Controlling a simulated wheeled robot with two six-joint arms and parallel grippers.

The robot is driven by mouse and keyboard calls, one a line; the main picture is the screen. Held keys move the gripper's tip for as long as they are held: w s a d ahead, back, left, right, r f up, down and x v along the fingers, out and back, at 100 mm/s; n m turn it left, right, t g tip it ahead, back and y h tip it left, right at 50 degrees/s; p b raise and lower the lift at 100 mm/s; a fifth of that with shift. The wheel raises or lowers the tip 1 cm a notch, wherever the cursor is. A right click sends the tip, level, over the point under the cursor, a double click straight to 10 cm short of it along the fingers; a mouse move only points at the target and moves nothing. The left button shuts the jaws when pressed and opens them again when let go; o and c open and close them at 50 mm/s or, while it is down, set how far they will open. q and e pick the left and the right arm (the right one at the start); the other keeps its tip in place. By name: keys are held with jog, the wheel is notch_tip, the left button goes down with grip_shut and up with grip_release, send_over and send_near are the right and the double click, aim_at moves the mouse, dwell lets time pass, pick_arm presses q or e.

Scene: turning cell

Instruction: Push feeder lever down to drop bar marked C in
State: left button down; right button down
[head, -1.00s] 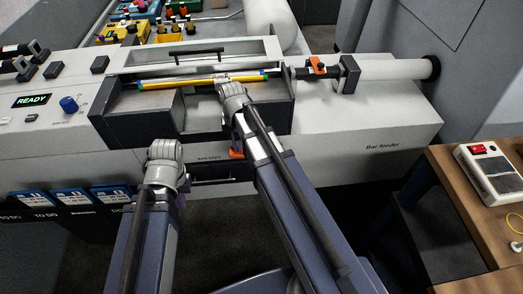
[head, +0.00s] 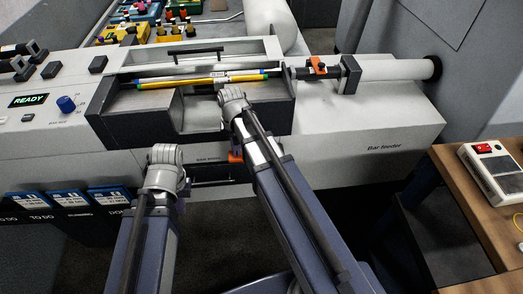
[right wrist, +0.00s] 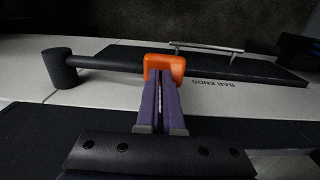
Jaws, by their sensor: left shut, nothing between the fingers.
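The letter on the label is too small to read. An orange lever handle (right wrist: 165,63) sits on a dark rod at the feeder's front; it also shows in the head view (head: 236,157). My right gripper (right wrist: 160,82) has its purple fingers close together, tips against the orange handle, which shows on both sides of them. My left gripper (head: 181,204) is shut and empty, mostly hidden behind its wrist, left of the lever and apart from it.
A green READY display (head: 29,101) and a blue knob (head: 66,104) are on the panel at left. Blue cards (head: 70,201) hang below. An orange clamp (head: 318,66) is on the shaft at right. A wooden table (head: 470,200) stands at the right.

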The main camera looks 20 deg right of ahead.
aim_at(236, 159)
jog(key=shift+f, duration=0.1)
jog(key=shift+a+f+b, duration=0.15)
jog(key=shift+f+b, duration=0.75)
jog(key=shift+b, duration=0.15)
jog(key=shift+w+a+f+b, duration=0.1)
jog(key=shift+a+f+b, duration=0.05)
jog(key=shift+f+b, duration=1.7)
jog(key=shift+r, duration=0.1)
